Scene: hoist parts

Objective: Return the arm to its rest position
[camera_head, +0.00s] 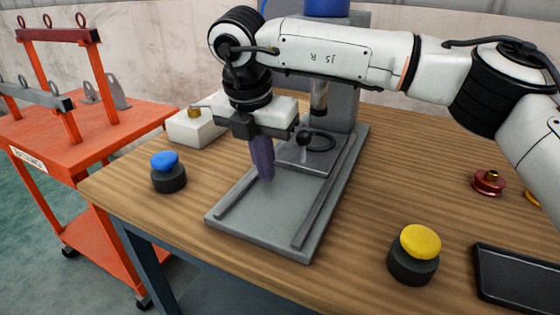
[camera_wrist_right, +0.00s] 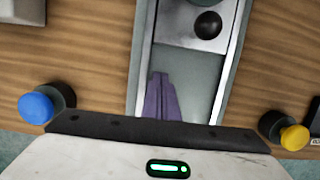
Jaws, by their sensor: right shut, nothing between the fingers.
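My right arm (camera_head: 340,55) comes in from the right across the top of the head view. My right gripper (camera_head: 266,178) points down with its purple fingers closed together and nothing between them. It hangs over the grey base plate (camera_head: 245,215) of a press-like machine, left of its small black-knobbed part. In the right wrist view the purple fingers (camera_wrist_right: 161,98) also show together above the grey plate. A gap to the plate is hard to judge. My left gripper does not show in either view.
A blue button (camera_head: 164,160) stands left of the plate and a yellow button (camera_head: 420,243) right of it. A red knob-like part (camera_head: 489,182) and a dark tray (camera_head: 520,275) lie at the right. An orange cart (camera_head: 110,140) with lifting frames stands left of the wooden table (camera_head: 375,185).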

